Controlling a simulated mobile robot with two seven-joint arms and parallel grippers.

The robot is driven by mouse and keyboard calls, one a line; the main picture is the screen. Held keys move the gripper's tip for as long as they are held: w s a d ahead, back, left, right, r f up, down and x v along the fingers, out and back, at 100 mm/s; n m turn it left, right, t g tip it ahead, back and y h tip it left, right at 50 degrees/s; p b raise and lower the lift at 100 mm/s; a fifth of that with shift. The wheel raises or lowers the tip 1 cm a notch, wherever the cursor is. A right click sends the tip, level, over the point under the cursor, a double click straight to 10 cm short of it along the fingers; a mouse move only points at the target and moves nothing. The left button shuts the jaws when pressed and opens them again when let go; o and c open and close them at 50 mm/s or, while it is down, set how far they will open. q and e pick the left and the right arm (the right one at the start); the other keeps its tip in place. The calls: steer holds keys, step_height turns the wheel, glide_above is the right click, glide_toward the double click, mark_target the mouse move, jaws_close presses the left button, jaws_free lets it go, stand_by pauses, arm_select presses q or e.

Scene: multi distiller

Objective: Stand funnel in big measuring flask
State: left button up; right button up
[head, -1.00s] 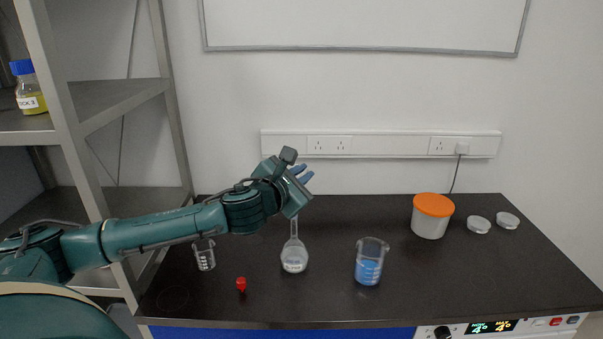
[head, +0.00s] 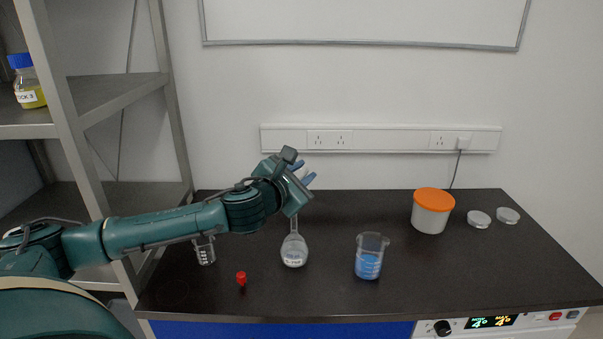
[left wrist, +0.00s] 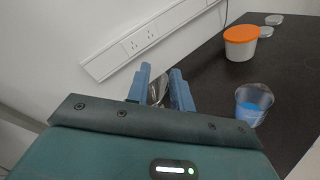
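The big measuring flask (head: 294,250) stands upright on the dark bench, a round glass body with a long thin neck. My left gripper (head: 304,174) is above the flask, in front of its neck top, so the mouth is hidden. A clear, glassy piece, probably the funnel (left wrist: 158,88), shows between my left fingers (left wrist: 162,90) in the left wrist view. The fingers stand apart around it, with a gap visible on the right side. The head view does not show the funnel, and whether it sits in the neck cannot be seen. My right gripper is not in view.
A beaker with blue liquid (head: 369,258) stands right of the flask. A small beaker (head: 204,250) and a red-topped item (head: 241,279) are to the left. An orange-lidded tub (head: 432,212) and two dishes (head: 479,219) are at right. A metal shelf rack (head: 85,170) borders the left.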

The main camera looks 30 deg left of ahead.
arm_select(q)
steer(key=shift+o, duration=1)
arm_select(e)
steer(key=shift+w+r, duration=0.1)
arm_select(q)
steer(key=shift+s, duration=0.25)
steer(key=s+r+b, duration=0.1)
steer(key=s+b, duration=0.1)
steer(key=s, duration=1)
steer(key=shift+s+d+r, duration=0.3)
steer(key=shift+d+r, duration=0.05)
steer(key=shift+r, duration=0.05)
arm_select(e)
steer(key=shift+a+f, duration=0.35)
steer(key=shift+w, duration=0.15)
